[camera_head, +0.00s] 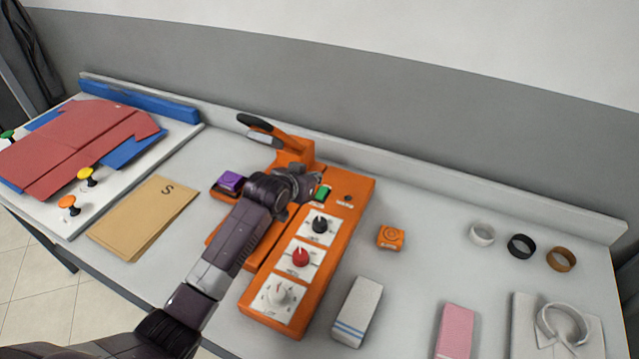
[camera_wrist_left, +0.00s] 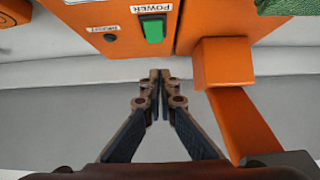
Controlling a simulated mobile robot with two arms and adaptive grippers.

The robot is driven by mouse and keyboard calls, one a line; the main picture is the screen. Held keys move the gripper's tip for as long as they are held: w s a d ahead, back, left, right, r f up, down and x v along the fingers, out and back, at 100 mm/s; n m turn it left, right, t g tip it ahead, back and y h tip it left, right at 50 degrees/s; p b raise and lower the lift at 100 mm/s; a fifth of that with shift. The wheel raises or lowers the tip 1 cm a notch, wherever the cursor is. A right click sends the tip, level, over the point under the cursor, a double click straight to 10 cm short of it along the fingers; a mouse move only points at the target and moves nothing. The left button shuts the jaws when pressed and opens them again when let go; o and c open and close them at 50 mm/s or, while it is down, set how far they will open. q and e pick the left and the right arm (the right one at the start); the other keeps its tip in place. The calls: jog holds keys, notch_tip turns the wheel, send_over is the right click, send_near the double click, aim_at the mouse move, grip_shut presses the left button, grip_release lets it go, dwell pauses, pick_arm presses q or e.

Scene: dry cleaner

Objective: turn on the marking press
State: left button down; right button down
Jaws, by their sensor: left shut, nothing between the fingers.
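The orange marking press (camera_head: 353,205) stands mid-table, with a black-handled lever (camera_head: 270,130) at its back. Its front panel has black, red and white knobs. A green power switch (camera_head: 321,193) sits near the panel's far end, labelled POWER. The switch also shows in the left wrist view (camera_wrist_left: 153,30), near a small dark round indicator (camera_wrist_left: 110,37). My left gripper (camera_head: 312,182) is shut and empty beside the switch. In the left wrist view its fingertips (camera_wrist_left: 160,75) appear just below the switch; contact cannot be told. My right gripper is not in view.
A purple block (camera_head: 231,181) and brown envelopes (camera_head: 145,215) lie left of the press. An orange box (camera_head: 390,237), white block (camera_head: 357,311), pink block (camera_head: 455,331) and several rings lie right. A red garment (camera_head: 75,150) lies far left. A raised edge runs along the back.

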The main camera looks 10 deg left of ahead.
aim_at(319, 192)
pick_arm(q)
jog(key=f, duration=0.1)
jog(key=w+f, duration=0.1)
jog(key=w+f+p, duration=0.1)
jog(key=shift+w+d+f, duration=0.15)
jog(key=shift+d, duration=0.1)
jog(key=shift+w+f, duration=0.15)
jog(key=shift+f, duration=0.75)
